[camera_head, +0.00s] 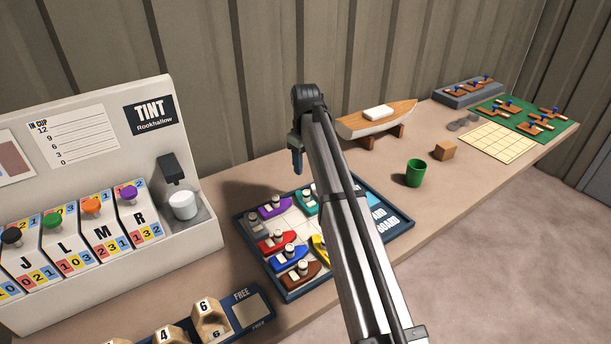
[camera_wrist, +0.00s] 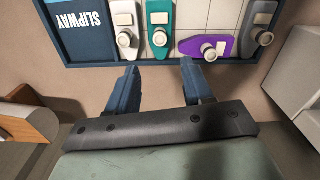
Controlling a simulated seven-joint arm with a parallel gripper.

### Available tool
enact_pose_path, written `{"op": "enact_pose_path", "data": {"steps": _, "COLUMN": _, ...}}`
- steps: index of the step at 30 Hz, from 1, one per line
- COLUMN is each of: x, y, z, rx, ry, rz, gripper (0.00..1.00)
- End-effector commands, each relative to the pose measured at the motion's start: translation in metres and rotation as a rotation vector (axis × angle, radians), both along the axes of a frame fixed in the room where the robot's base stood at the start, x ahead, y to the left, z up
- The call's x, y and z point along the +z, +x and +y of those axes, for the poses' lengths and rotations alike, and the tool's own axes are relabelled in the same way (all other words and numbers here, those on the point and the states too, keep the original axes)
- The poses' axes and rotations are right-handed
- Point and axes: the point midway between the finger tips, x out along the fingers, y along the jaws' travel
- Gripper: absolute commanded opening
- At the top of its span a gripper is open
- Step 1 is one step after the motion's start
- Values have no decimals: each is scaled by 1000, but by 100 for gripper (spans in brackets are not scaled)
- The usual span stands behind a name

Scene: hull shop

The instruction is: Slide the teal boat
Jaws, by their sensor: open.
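The teal boat (camera_head: 305,204) sits at the far edge of the grid on the blue-framed board (camera_head: 291,294), partly hidden by my arm. In the wrist view the teal boat (camera_wrist: 159,14) lies lengthwise between a white boat (camera_wrist: 125,14) and a purple boat (camera_wrist: 204,46), with its round white peg toward my gripper. My gripper (camera_wrist: 160,78) is open and empty, with the teal boat roughly in line with the gap between its fingers. In the head view my gripper (camera_head: 297,163) hangs above the board's far side, apart from the boats.
Red (camera_head: 275,241), blue (camera_head: 289,260), brown (camera_head: 299,276) and yellow boats (camera_head: 319,247) share the board. A tint dispenser (camera_head: 80,120) stands left. A wooden model boat (camera_head: 376,120), green cup (camera_head: 414,173) and wooden block (camera_head: 444,151) stand right.

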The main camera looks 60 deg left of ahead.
Motion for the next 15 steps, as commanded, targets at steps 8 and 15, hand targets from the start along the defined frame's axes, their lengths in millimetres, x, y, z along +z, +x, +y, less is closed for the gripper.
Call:
{"op": "enact_pose_path", "data": {"steps": 8, "x": 24, "y": 0, "z": 0, "rx": 0, "ry": 1, "rz": 0, "gripper": 51}}
{"op": "enact_pose_path", "data": {"steps": 15, "x": 25, "y": 0, "z": 0, "rx": 0, "ry": 0, "rz": 0, "gripper": 51}}
